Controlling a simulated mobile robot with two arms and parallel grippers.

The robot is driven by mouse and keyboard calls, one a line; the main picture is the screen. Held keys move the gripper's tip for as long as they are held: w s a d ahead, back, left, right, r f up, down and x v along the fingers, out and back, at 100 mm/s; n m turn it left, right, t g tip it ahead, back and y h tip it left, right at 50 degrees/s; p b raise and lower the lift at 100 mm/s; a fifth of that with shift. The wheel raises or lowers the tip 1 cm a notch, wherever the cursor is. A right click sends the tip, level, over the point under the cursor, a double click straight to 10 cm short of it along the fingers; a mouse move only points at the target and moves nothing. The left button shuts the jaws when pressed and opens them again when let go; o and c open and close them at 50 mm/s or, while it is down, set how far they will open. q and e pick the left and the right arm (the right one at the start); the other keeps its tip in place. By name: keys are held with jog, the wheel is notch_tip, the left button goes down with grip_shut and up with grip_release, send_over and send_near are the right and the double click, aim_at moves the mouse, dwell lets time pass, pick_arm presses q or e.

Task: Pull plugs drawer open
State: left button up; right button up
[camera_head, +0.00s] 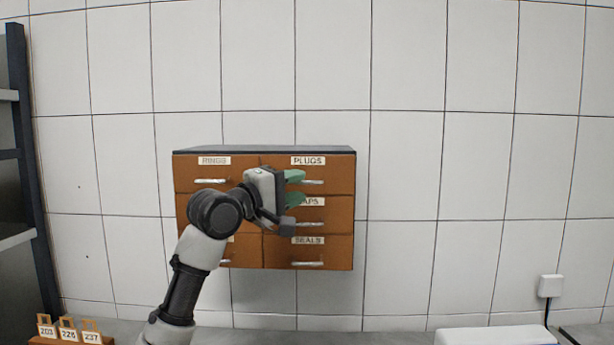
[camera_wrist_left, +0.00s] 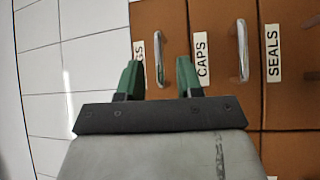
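The plugs drawer (camera_head: 340,172) is the top right drawer of a brown wall cabinet and sits flush with its neighbours. Its label (camera_head: 308,161) reads PLUGS. Its metal bar handle (camera_head: 314,182) shows just right of the green fingertips. My left gripper (camera_head: 295,187) is in front of the drawer, open, one finger above the other. In the left wrist view, the plugs handle (camera_wrist_left: 159,58) appears between the two open green fingers (camera_wrist_left: 158,76), touching neither visibly. The left finger partly hides the PLUGS label. My right gripper is not in view.
The caps drawer (camera_head: 340,211) and seals drawer (camera_head: 340,252) lie below, each with a handle. The rings drawer (camera_head: 188,173) is at left, partly behind my left arm. A dark shelf (camera_head: 30,170) stands far left. Numbered tags (camera_head: 68,332) sit at lower left.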

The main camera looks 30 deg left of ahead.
aim_at(304, 183)
pick_arm(q)
jog(key=shift+p+x, duration=0.35)
jog(key=shift+x, duration=1.35)
grip_shut()
